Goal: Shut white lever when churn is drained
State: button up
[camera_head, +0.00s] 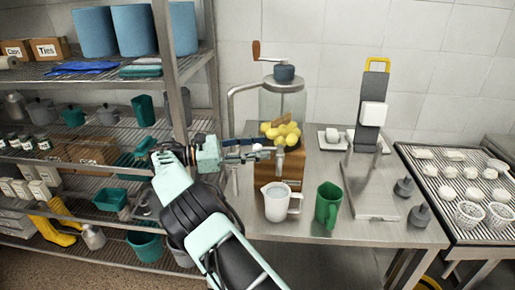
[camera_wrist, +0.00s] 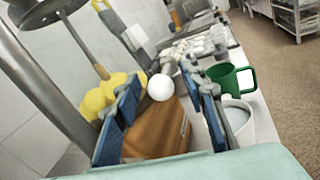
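The churn is a clear jar (camera_head: 284,102) with a crank on its lid and yellow lumps (camera_head: 283,131) inside, on a wooden base (camera_head: 292,166). I see no clear liquid level in it. A metal spout (camera_head: 279,163) points down at the front, above a white pitcher (camera_head: 277,204) holding pale liquid. The white lever's round knob (camera_wrist: 160,87) shows in the wrist view between the blue-padded fingers. My gripper (camera_head: 258,150) is at the churn's left front. In the wrist view my gripper (camera_wrist: 168,90) is open, fingers apart on either side of the knob; contact is not visible.
A green mug (camera_head: 328,205) stands right of the pitcher. Further right are a grey stand with a yellow handle (camera_head: 374,95), dark weights (camera_head: 419,216) and a rack (camera_head: 455,205) of white lumps. Loaded wire shelves (camera_head: 90,75) stand at the left.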

notch_tip(320, 180, up, 10)
jog(key=shift+r, duration=0.1)
dwell(0.4)
